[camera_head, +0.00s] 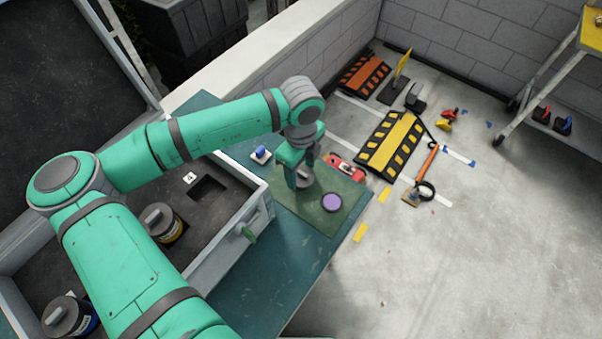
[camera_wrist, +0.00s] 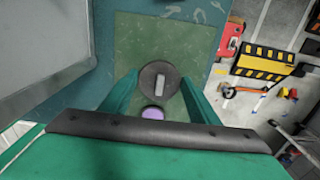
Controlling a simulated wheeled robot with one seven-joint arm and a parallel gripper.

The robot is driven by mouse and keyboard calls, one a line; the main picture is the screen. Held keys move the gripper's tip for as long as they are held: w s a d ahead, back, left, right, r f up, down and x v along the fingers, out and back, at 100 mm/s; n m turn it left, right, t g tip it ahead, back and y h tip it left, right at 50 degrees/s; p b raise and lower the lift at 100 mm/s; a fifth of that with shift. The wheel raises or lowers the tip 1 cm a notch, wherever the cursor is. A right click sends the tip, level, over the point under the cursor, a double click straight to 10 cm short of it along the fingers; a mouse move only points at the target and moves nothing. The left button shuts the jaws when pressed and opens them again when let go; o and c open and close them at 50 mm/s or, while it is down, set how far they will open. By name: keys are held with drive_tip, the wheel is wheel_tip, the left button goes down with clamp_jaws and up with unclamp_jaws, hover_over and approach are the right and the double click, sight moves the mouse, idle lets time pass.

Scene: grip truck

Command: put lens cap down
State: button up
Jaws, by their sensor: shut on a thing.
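The lens cap (camera_wrist: 159,80) is a dark grey disc with a pale raised bar across its top. It sits between the fingers of my gripper (camera_wrist: 160,88), which is shut on it. In the head view my gripper (camera_head: 304,180) points down over the green mat (camera_head: 290,203), mostly hiding the cap. I cannot tell whether the cap touches the mat or hangs just above it. A purple-topped round thing (camera_head: 332,202) sits on the mat near its front right corner; it also shows in the wrist view (camera_wrist: 153,113), partly hidden, close beside the cap.
An open grey case (camera_head: 222,240) lies left of the mat, with grey-capped cylinders (camera_head: 162,223) inside. A small blue-topped item (camera_head: 261,154) and a red thing (camera_head: 347,167) stand near the mat. Black-and-yellow ramps (camera_head: 390,145) lie on the floor beyond. The mat's front left part is clear.

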sight(301, 172)
drive_tip(key=shift+f, duration=1.3)
drive_tip(key=shift+f, duration=0.15)
drive_tip(key=o, duration=1)
drive_tip(key=shift+s, duration=0.1)
wheel_tip(301, 172, up, 12)
drive_tip(key=shift+r, duration=0.2)
